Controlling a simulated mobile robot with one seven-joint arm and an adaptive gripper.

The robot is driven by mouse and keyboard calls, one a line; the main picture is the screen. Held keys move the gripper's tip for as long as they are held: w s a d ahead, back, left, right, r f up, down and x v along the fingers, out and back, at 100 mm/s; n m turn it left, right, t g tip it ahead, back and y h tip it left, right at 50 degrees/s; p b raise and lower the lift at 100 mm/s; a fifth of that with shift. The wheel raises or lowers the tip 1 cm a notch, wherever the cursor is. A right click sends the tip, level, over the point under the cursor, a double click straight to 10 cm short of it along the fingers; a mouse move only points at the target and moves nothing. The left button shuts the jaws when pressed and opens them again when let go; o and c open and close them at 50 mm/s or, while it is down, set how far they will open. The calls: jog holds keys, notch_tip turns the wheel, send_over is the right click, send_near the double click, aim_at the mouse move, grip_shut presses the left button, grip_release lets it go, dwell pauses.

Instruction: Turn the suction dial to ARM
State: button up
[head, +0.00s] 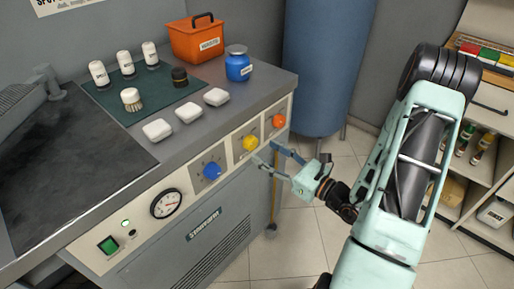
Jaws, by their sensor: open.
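The front panel (133,213) of a grey machine carries a blue dial (211,170), a yellow dial (249,143) and an orange dial (278,121), each on a small plate. The plate markings are too small to read, so I cannot tell which dial is suction or where each points. My gripper (265,151) is open, its fingers spread in front of the panel's right part. The fingertips are just below and right of the yellow dial and below the orange one. I cannot tell whether they touch the panel. No dial is visibly between the fingers.
A gauge (166,203) and a green switch (108,245) are further left on the panel. White bottles, white blocks, a blue jar (238,65) and an orange box (196,38) stand on top. A blue tank (325,65) is behind; shelves are at right.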

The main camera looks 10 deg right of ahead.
aim_at(254, 145)
jog(key=shift+x, duration=2.35)
jog(key=c, duration=1.2)
